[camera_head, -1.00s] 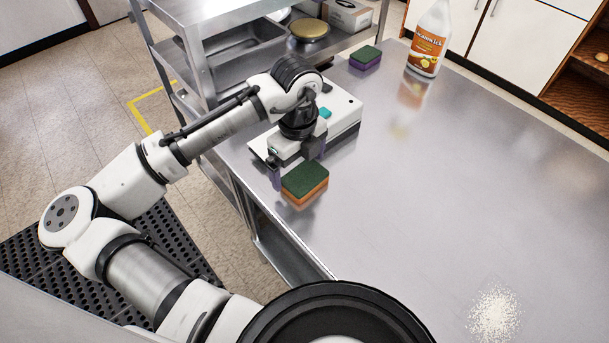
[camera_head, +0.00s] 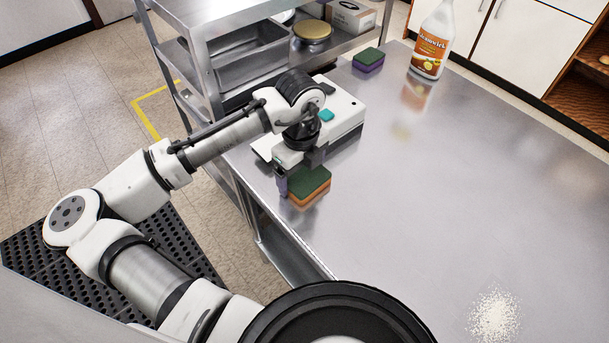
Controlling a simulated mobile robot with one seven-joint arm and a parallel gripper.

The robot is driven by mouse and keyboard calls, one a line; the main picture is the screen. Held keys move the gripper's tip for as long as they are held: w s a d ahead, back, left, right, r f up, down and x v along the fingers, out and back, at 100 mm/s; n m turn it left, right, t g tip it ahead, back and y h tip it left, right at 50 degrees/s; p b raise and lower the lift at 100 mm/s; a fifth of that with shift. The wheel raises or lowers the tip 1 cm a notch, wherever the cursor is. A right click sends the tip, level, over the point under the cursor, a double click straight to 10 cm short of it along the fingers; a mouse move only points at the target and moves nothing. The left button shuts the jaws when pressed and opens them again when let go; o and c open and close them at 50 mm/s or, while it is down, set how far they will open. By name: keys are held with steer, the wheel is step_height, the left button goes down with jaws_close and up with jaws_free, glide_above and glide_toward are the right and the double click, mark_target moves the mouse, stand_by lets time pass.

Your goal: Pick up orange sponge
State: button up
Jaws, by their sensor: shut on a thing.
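The orange sponge (camera_head: 311,187), with a dark green top, lies flat near the left edge of the steel table. My gripper (camera_head: 301,173) points down over it from the back left. Its jaws are shut on the sponge, one finger at the left side and the other towards its far side. The far contact is partly hidden by the gripper body. The sponge appears to be at table height; I cannot tell any gap beneath it.
A white boxy device (camera_head: 345,112) with a teal button stands just behind my gripper. A purple sponge (camera_head: 368,62) with a green top and a cleaner bottle (camera_head: 432,42) stand farther back. White powder (camera_head: 495,315) lies front right. The table's middle (camera_head: 450,190) is clear.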

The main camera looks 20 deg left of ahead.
mark_target(300, 173)
steer(key=shift+r, duration=0.1)
step_height(300, 173, up, 20)
steer(key=b, duration=0.2)
stand_by(0.3)
steer(key=shift+o, duration=1.2)
steer(key=shift+c, duration=0.8)
steer(key=shift+s, duration=0.1)
